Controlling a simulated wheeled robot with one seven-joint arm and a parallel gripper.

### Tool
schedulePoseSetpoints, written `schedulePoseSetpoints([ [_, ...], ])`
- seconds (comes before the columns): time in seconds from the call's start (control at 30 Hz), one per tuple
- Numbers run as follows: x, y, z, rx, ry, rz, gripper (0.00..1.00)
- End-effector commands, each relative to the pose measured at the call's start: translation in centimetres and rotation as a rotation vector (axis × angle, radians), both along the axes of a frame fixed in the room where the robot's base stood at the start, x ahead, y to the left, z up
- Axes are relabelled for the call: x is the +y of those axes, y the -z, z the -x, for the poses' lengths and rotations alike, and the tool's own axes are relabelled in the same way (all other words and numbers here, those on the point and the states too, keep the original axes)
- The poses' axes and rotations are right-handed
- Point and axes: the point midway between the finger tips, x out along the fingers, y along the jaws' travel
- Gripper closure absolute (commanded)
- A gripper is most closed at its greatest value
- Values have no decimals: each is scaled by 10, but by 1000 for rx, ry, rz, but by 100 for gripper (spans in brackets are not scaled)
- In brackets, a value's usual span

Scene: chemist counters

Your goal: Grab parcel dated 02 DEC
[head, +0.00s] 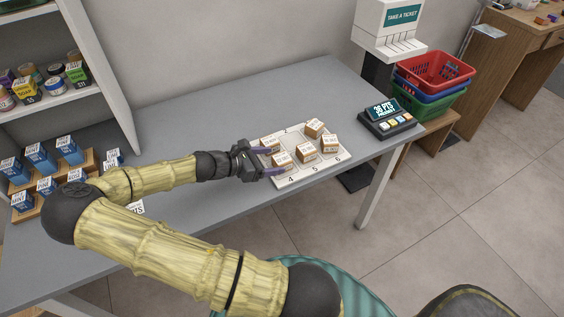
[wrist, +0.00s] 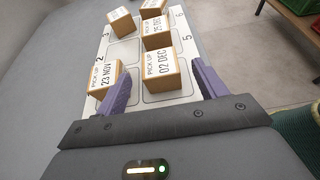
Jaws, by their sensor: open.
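The parcel labelled 02 DEC (wrist: 162,71) is a small brown box with a white label. It stands on the white numbered board (wrist: 189,45) between my open fingers, nearer the right one, with a gap to the fingertips. In the head view the likely same parcel (head: 283,161) is at the board's front left, just ahead of my gripper (head: 268,160). In the wrist view my gripper (wrist: 158,88) has purple fingers spread apart. A parcel labelled 23 NOV (wrist: 105,78) stands close beside the left finger, and it looks tilted.
Other parcels stand farther along the board, one reading 25 DEC (wrist: 157,32) and one at the far left (wrist: 121,23). A card terminal (head: 387,118) stands right of the board. Blue boxes (head: 40,157) are at the far left. The grey counter behind the board is clear.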

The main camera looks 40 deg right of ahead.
Motion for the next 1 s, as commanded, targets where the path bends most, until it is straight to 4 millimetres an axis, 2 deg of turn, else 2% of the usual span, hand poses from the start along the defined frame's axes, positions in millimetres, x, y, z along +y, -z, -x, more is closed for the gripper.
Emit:
schedulePoseSetpoints([
  [0.1, -18, 6, 5, 1, 4, 2, 29],
  [0.23, -27, 11, 7, 0, 1, 0, 29],
  [0.77, -27, 11, 7, -2, -1, -1, 29],
  [1.0, -27, 11, 7, -2, -1, -1, 74],
])
